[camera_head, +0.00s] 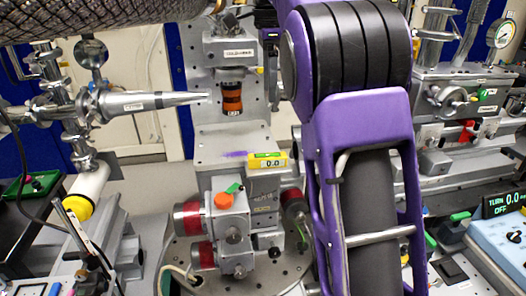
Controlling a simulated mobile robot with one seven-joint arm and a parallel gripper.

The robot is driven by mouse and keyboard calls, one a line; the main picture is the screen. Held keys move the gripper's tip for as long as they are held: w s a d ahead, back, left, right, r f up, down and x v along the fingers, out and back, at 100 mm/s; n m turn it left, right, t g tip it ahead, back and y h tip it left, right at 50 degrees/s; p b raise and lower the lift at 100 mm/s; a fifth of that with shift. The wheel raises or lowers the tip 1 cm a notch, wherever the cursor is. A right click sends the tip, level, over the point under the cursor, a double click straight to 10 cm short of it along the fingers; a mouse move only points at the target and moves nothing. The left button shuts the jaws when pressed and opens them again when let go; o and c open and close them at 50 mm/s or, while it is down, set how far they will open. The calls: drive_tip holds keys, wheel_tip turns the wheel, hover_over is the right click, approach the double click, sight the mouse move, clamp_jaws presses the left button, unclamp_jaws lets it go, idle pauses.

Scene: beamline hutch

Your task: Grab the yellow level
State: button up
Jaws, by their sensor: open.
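My gripper is not in view; only links of my arm show, covering much of the right middle.
A pointed metal nozzle (155,101) reaches in from the left, above and left of the level. An orange and black cylinder (232,97) stands behind it. Motors with red bands (192,219) and an orange knob (223,201) sit below. A dark braided hose (90,17) crosses the top left.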

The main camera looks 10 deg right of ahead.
drive_tip(key=b, duration=0.4)
hover_over(268, 155)
wheel_tip(268, 155, down, 12)
drive_tip(key=shift+d+r, duration=0.1)
drive_tip(key=shift+r, duration=0.15)
drive_tip(key=shift+f+b, duration=0.55)
drive_tip(key=shift+f, duration=2.35)
clamp_jaws()
